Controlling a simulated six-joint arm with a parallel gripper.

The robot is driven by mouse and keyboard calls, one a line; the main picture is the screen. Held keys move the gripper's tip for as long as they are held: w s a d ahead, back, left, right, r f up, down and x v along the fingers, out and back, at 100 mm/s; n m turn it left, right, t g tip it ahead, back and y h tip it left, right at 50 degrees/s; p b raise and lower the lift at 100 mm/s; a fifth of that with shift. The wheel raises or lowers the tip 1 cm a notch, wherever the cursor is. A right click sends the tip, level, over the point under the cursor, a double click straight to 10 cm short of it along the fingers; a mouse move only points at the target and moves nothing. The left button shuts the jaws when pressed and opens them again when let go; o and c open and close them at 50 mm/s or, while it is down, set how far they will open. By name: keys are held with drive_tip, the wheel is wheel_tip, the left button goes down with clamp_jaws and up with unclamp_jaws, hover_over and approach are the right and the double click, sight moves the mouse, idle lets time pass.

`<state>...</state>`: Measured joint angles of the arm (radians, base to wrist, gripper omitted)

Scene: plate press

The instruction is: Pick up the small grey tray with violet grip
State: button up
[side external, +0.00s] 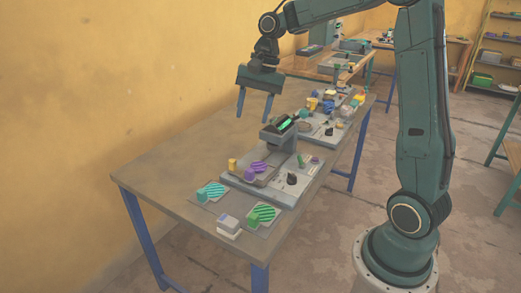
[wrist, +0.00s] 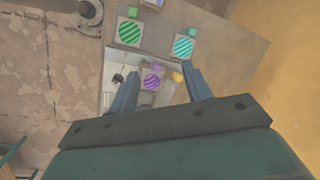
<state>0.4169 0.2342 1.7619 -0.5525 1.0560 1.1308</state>
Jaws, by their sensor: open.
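The small grey tray with violet grip (side external: 249,175) sits on the grey base of the near press on the table. A violet striped disc (side external: 258,167) lies on it. My gripper (side external: 255,107) is open and empty, high above the table and behind the tray in the side view. In the wrist view its two fingers (wrist: 158,70) point toward the tray, well apart from it.
A tray with a teal striped disc (side external: 211,191) and one with a green striped disc (side external: 262,214) lie in front of the press. A yellow block (side external: 232,165) stands beside the violet tray. The press head (side external: 280,131) rises behind it. A grey-white block (side external: 229,226) is at the near edge.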

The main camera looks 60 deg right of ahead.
sight(251, 169)
drive_tip(key=w+d+f+m+g+y, duration=0.1)
drive_tip(key=w+d+f+m, duration=0.4)
drive_tip(key=d+f, duration=0.5)
drive_tip(key=shift+d+f+m+y, duration=0.3)
drive_tip(key=shift+f+m+y, duration=0.2)
drive_tip(key=shift+f, duration=0.15)
drive_tip(key=shift+f, duration=0.1)
drive_tip(key=shift+x, duration=4.2)
drive_tip(key=shift+s, duration=0.15)
drive_tip(key=shift+x, duration=2.6)
drive_tip(key=shift+s, duration=0.15)
clamp_jaws()
